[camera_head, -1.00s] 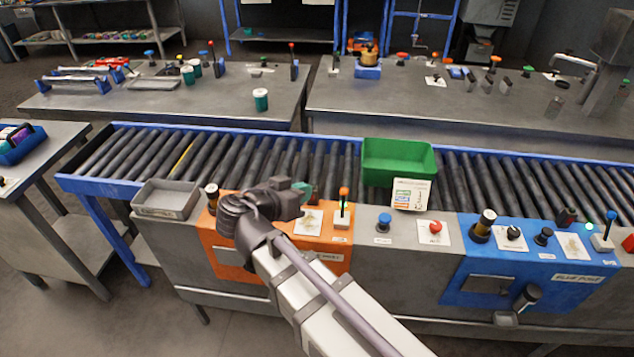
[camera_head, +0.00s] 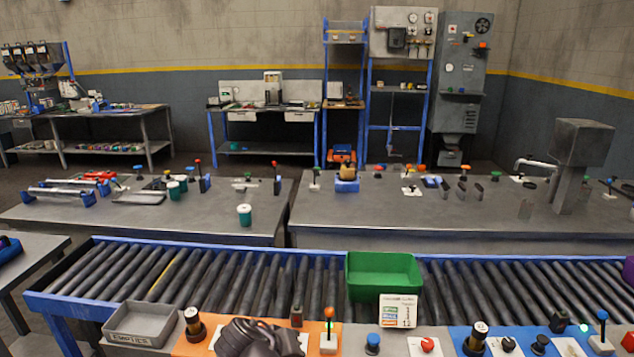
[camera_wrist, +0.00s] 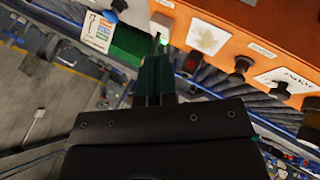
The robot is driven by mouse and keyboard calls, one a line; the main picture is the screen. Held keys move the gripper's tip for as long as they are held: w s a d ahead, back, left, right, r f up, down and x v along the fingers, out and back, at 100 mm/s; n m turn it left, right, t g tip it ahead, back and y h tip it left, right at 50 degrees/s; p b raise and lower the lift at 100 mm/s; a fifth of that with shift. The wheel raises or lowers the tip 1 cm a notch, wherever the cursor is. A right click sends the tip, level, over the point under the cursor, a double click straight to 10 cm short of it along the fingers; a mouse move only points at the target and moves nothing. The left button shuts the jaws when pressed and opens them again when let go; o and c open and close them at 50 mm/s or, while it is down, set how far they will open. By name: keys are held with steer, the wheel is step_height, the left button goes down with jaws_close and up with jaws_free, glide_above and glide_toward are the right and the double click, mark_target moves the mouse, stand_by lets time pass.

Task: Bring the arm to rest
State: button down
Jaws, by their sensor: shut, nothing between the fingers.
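My arm shows only as a dark wrist part at the bottom edge of the head view, in front of the orange control panel (camera_head: 190,345). Its fingers are not clear there. In the wrist view my gripper (camera_wrist: 157,62) is shut and empty, its two dark green fingers side by side. The orange panel (camera_wrist: 222,28) lies beyond and to the right of the fingertips in that view. A bit of the green bin (camera_wrist: 130,42) shows left of the fingertips, but I cannot tell the gap.
A roller conveyor (camera_head: 230,285) crosses the front, carrying the green bin (camera_head: 383,275). A grey tray (camera_head: 140,323) stands at the near left. A blue panel (camera_head: 520,340) with knobs is at right. Grey tables (camera_head: 420,225) stand behind.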

steer(key=s+d+m+g+y+p, duration=0.1)
steer(key=d+g+y, duration=0.4)
steer(key=d, duration=1.7)
steer(key=shift+s+d+f+m+g+y+p, duration=0.3)
steer(key=shift+s+f+m+y+p, duration=0.1)
steer(key=shift+m+p, duration=0.4)
